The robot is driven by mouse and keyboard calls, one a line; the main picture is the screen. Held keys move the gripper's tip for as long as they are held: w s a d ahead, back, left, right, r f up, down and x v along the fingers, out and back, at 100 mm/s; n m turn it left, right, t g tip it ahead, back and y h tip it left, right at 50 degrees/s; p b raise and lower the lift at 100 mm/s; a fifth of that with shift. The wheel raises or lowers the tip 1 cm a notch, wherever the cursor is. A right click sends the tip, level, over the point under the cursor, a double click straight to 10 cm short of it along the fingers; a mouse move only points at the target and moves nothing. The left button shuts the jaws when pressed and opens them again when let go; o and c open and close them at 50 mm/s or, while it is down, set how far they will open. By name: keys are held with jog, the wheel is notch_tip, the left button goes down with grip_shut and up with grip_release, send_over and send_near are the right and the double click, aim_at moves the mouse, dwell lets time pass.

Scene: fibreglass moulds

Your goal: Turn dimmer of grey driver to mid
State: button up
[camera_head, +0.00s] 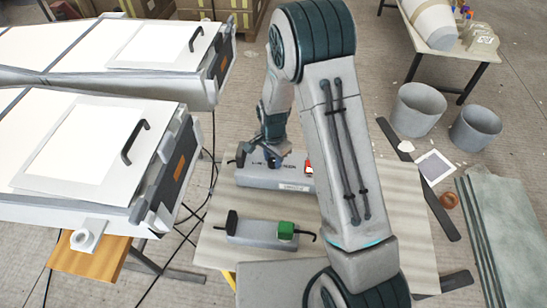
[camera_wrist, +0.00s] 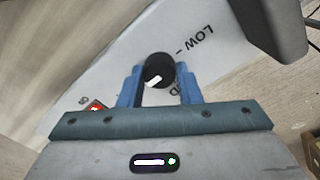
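The grey driver box (camera_head: 262,178) lies on the table in the head view, under my gripper (camera_head: 274,156). In the wrist view its pale top (camera_wrist: 220,68) carries the printed word LOW and other partly hidden lettering. A round black dimmer knob (camera_wrist: 158,66) with a white mark stands between my gripper's two blue fingers (camera_wrist: 159,82). The mark sits on the knob's lower part, slanting. The fingers are apart, one on each side of the knob and very close to it. I cannot tell whether they touch it. The fingers hide part of the lettering.
A red switch (camera_head: 308,168) sits at the box's right end. A smaller grey box (camera_head: 256,229) with a green block (camera_head: 286,230) lies nearer on the table (camera_head: 400,215). White moulds (camera_head: 85,145) stand left; grey buckets (camera_head: 418,109) are on the floor to the right.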

jog(key=shift+c, duration=1)
jog(key=shift+f+n+b, duration=0.15)
jog(key=shift+n+b, duration=0.75)
jog(key=shift+n, duration=0.2)
jog(key=n+b, duration=0.3)
jog(key=n, duration=0.3)
jog(key=n+b, duration=0.1)
jog(key=n, duration=0.3)
jog(key=shift+n+b, duration=0.3)
jog(key=shift+n, duration=0.1)
jog(key=n, duration=0.4)
jog(key=shift+r+n, duration=0.2)
jog(key=shift+n, duration=0.1)
